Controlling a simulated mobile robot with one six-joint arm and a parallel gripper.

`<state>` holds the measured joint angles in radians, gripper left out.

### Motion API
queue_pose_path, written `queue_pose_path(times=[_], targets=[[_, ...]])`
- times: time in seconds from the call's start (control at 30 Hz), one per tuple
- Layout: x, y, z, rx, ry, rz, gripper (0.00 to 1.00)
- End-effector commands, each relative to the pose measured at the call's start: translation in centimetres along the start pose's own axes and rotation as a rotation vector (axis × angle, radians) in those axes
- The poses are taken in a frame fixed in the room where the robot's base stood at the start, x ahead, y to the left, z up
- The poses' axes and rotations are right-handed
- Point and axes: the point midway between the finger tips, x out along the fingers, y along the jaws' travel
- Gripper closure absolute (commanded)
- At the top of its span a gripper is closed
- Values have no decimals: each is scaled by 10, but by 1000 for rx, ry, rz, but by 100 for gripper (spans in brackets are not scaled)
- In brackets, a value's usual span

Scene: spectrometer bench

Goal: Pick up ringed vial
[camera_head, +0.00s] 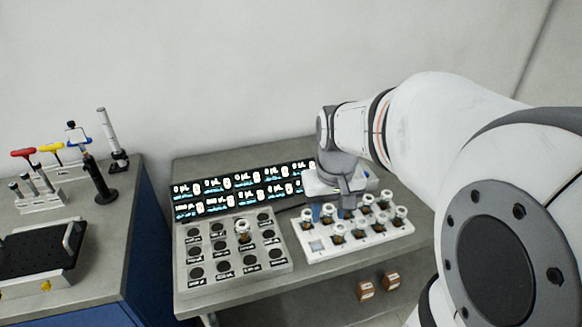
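A white rack (376,241) on the bench holds several small brown vials with pale caps. One vial (243,231) stands apart, in the grey block with dark round wells. I cannot make out a ring on any vial at this size. My gripper (332,213) points down over the back left part of the white rack, close to the vials there. A vial (327,211) shows at its fingers. I cannot tell whether the fingers touch it or are shut, and my gripper hides part of the rack's back row.
The grey block (207,283) sits left of the rack, with lit display panels (236,191) behind it. A second bench (125,225) at the left carries tools, a stand and a black-topped device. Two small brown boxes (366,290) show below the bench. The wall is behind.

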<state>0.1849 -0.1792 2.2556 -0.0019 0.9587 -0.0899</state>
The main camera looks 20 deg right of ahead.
Motion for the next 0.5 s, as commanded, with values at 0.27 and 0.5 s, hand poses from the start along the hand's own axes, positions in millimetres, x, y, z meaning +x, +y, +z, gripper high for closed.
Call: queue_pose_path(times=[0.27, 0.5], targets=[[45, 49, -42, 59, -96, -6, 61], [66, 56, -44, 65, -111, -9, 61]])
